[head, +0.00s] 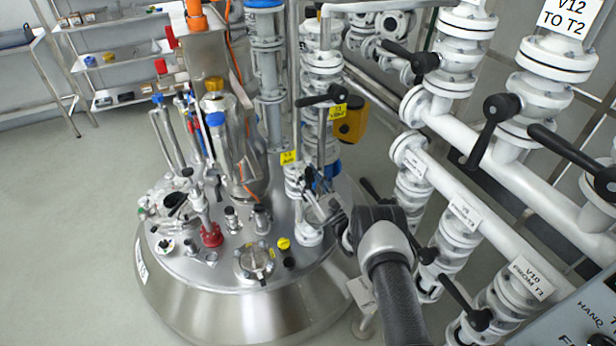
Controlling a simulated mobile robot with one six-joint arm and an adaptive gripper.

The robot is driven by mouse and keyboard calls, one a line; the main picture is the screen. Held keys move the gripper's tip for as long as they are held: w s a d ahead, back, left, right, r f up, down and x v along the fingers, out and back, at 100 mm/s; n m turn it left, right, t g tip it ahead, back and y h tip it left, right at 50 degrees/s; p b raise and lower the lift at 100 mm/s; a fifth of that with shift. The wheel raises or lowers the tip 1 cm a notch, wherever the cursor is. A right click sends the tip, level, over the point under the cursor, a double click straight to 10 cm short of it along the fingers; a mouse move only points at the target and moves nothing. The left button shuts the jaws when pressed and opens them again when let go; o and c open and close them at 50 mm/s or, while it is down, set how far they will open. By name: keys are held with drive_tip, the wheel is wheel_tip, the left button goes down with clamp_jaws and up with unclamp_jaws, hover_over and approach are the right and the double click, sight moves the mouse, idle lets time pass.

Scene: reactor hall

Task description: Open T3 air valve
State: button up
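A yellow tag (289,158), which seems to read T3 AIR, marks a white flanged valve (295,182) on the right side of the steel reactor lid. My gripper (318,204) is at this valve, just right of its body and below the tag. My dark arm reaches in from the bottom right. The gripper is small in view and overlaps the valve. I cannot tell whether its fingers are open or shut, or whether they touch the handle. The air valve's handle is not clearly visible behind the gripper.
Another yellow tag (338,112) hangs on the adjacent pipe column, below a black lever (322,98). White pipes with black-handled valves (498,110) crowd the right side. The reactor lid (215,285) carries several fittings. Grey floor (60,190) is free at left.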

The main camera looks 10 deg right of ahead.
drive_tip(key=shift+d+f, duration=0.1)
drive_tip(key=v, duration=0.7)
drive_tip(key=shift+s, duration=0.2)
